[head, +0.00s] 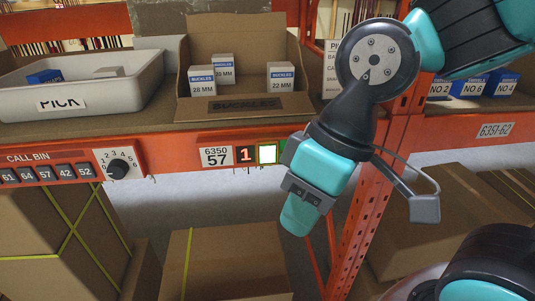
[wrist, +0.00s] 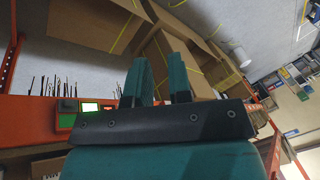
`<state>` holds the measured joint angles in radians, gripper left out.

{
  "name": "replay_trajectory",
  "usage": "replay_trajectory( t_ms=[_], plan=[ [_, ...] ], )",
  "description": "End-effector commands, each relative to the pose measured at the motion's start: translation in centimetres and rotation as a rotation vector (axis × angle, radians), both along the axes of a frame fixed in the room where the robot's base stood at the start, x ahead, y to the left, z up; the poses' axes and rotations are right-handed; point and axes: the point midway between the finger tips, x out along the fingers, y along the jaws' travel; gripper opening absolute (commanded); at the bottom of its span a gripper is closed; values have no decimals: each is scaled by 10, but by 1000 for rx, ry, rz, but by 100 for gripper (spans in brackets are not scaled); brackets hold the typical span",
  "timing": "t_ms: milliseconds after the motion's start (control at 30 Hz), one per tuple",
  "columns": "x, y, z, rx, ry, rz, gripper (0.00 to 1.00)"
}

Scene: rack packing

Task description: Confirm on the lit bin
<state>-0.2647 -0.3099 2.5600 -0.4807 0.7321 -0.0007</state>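A white lit square button (head: 268,154) sits on the orange shelf rail, right of a small display (head: 245,155) showing a red 1 and the label 6350 57 (head: 216,156). A green edge shows beside it, partly behind my gripper. The lit button also shows in the wrist view (wrist: 90,107), left of my fingers. Above the label is a cardboard bin marked BUCKLES (head: 245,107) with several small boxes in it. My gripper (head: 296,216) hangs in front of and below the rail, apart from the button. In the wrist view its two teal fingers (wrist: 158,75) stand apart with nothing between them.
A white PICK tray (head: 95,97) with a blue box stands on the shelf at left. A CALL BIN panel (head: 70,164) with numbered buttons and a dial is on the rail. An orange upright (head: 365,225) stands behind my arm. Large cartons (head: 225,262) fill the space below.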

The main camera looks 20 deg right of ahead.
Motion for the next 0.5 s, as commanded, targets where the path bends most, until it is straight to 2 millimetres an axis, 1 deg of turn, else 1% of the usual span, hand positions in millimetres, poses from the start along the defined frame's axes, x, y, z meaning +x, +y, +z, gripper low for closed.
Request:
replay_trajectory(
  t_ms=[33,67,500],
  plan=[
    [0,0,0,0,0,0,7],
    [0,0,0,0,0,0,0],
    [0,0,0,0,0,0,0]
  ],
)
